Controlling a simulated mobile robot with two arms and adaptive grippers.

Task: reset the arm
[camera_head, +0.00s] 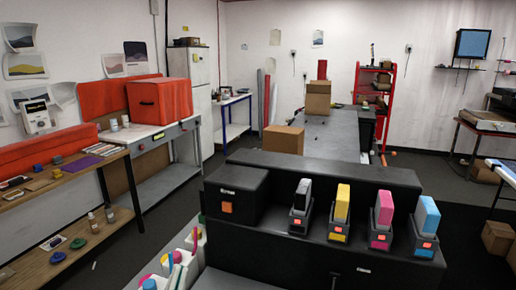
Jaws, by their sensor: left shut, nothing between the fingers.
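Only a small dark tip at the bottom edge, in front of the black machine, appears to be my left gripper (335,281). It looks shut and empty, and most of it and its arm are out of the picture. My right gripper is not in view. The black machine (330,172) stands close in front. Its row of holders carries a white-and-black cartridge (303,194), a yellow one (342,203), a magenta one (384,210) and a light-blue one (427,215).
A wooden shelf bench (50,190) and a workbench with an orange box (160,100) line the left wall. White bottles (188,262) stand at the bottom left. Cardboard boxes (497,238) lie at the right. Dark floor (150,235) is open between bench and machine.

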